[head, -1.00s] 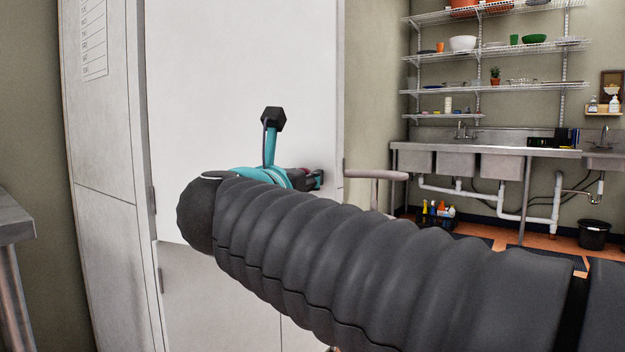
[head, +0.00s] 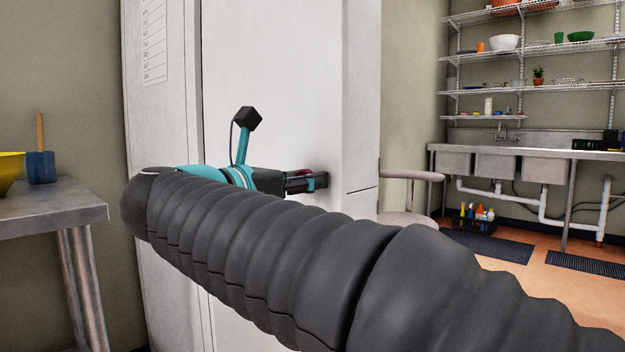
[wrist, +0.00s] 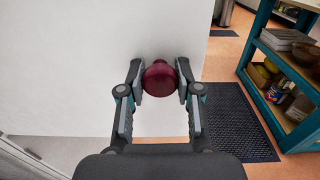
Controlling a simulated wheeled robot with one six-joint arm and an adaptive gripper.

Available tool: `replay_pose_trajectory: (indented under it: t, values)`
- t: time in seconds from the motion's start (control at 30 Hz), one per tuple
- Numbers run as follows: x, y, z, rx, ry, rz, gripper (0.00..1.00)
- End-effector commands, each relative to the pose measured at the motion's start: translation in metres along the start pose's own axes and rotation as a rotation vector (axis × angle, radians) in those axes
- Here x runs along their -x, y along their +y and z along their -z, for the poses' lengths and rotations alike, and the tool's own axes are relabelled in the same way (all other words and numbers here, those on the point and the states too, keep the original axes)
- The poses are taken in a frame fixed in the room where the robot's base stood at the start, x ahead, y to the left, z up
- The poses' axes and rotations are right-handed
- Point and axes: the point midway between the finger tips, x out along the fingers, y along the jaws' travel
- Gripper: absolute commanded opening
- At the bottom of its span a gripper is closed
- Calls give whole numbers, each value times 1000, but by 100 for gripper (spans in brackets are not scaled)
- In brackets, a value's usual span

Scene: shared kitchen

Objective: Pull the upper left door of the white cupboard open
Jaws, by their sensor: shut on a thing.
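The white cupboard's upper left door (head: 270,70) fills the middle of the head view and the left of the wrist view (wrist: 70,60). Its free right edge stands out in front of a narrow strip of the cupboard front (head: 362,110), so it looks ajar. A round dark red knob (wrist: 159,78) sits near that edge. My gripper (wrist: 160,82) is shut on the knob, one finger on each side. In the head view my gripper (head: 318,181) is at the door's right edge; the knob is mostly hidden there. My arm covers the lower door area.
A metal table (head: 60,210) with a yellow bowl (head: 9,172) stands at the left. A pale round seat (head: 410,218) is right of the cupboard. Sinks (head: 520,165) line the far wall. A blue shelf (wrist: 258,75) and dark floor mat (wrist: 235,115) show in the wrist view.

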Motion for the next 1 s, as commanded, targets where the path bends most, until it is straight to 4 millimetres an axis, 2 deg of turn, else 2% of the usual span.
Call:
replay_pose_trajectory:
  t: [0.33, 0.37, 0.43, 0.77, 0.87, 1.0]
  values:
    - [0, 1, -3, -3, -7, -3, 0]
    - [0, 1, -3, -3, -7, -3, 41]
    - [0, 0, -3, -2, -6, -2, 59]
    - [1, 0, -1, -1, -2, 1, 59]
    - [7, 1, -1, -1, -2, -2, 59]
    - [27, 1, -1, -1, -2, -5, 59]
